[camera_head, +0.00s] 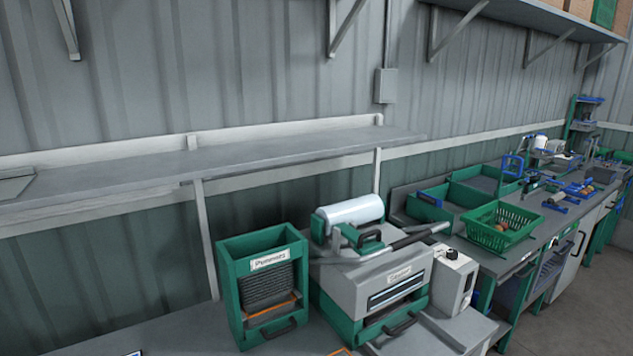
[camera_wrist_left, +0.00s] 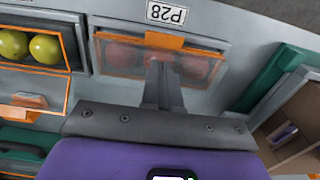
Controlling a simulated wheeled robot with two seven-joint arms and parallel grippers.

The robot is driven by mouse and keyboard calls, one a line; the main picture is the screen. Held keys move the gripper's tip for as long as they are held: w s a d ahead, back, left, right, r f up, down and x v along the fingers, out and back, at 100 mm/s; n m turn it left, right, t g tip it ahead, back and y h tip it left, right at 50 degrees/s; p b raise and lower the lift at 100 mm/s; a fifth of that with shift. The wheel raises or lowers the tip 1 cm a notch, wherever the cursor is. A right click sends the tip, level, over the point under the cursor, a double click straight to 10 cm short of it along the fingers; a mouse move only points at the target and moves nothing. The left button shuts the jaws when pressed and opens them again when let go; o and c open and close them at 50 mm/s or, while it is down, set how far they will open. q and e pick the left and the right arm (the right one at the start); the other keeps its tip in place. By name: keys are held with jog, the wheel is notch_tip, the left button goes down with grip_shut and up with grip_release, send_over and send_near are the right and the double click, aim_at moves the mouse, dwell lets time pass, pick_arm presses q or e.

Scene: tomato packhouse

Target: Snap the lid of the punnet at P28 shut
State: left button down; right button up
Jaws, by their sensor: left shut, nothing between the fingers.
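In the left wrist view, the label P28 (camera_wrist_left: 166,14) is on the grey surface at the top. Just below it is a punnet (camera_wrist_left: 104,62) with orange edges and reddish tomatoes that show dimly through its clear lid (camera_wrist_left: 135,53). The lid lies over the punnet; I cannot tell whether its edge is latched. My left gripper (camera_wrist_left: 161,64) is shut and empty, its fingertips over the middle of the punnet's near side. I cannot tell whether they touch the lid. The fingers hide part of the punnet. The head view shows neither gripper, and I cannot make out this punnet there.
A punnet of yellow-green tomatoes (camera_wrist_left: 68,45) lies close left of P28. A green-and-brown box (camera_wrist_left: 272,82) stands at the right. In the head view, a green punnet dispenser (camera_head: 228,290) and a grey sealing machine (camera_head: 345,285) stand on the bench, below a long shelf (camera_head: 250,155).

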pick_arm(q)
jog(key=shift+f, duration=0.15)
dwell(0.3)
jog(key=shift+r+p, duration=2.9)
jog(key=shift+r, duration=0.7)
